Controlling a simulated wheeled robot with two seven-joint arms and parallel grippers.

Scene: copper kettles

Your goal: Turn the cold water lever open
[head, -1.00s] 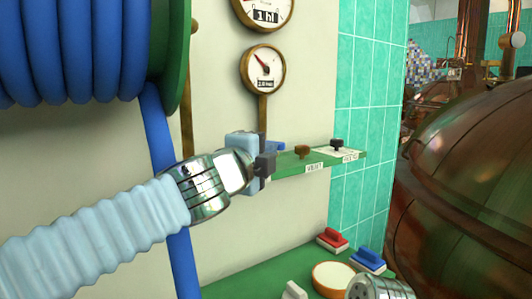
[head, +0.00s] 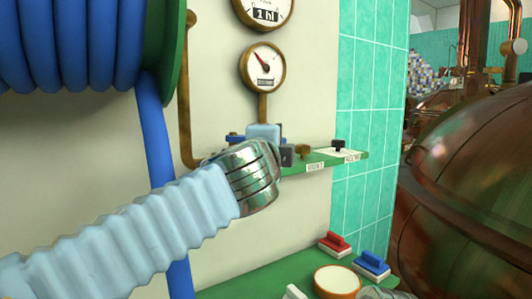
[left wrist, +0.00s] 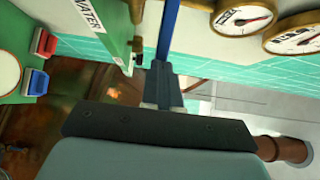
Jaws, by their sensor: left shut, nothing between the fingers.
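A blue lever part (head: 236,138) shows at the left end of the green shelf (head: 330,161), just left of my left gripper (head: 287,155). The gripper hides much of that end of the shelf. In the left wrist view a long blue bar (left wrist: 169,30) runs up from the shut dark fingertips (left wrist: 163,80). Bar and fingertips overlap there; I cannot tell whether they touch. The left gripper holds nothing. A label reading WATER (left wrist: 88,17) shows on the green shelf in that view. My right gripper is not in view.
A brown handle (head: 302,151) and a black handle (head: 338,145) stand on the shelf. Gauges (head: 262,68) hang above it. A blue hose (head: 158,150) hangs at left. Red (head: 335,243) and blue (head: 371,263) brushes and a round dish (head: 337,280) lie below. A copper kettle (head: 470,190) fills the right.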

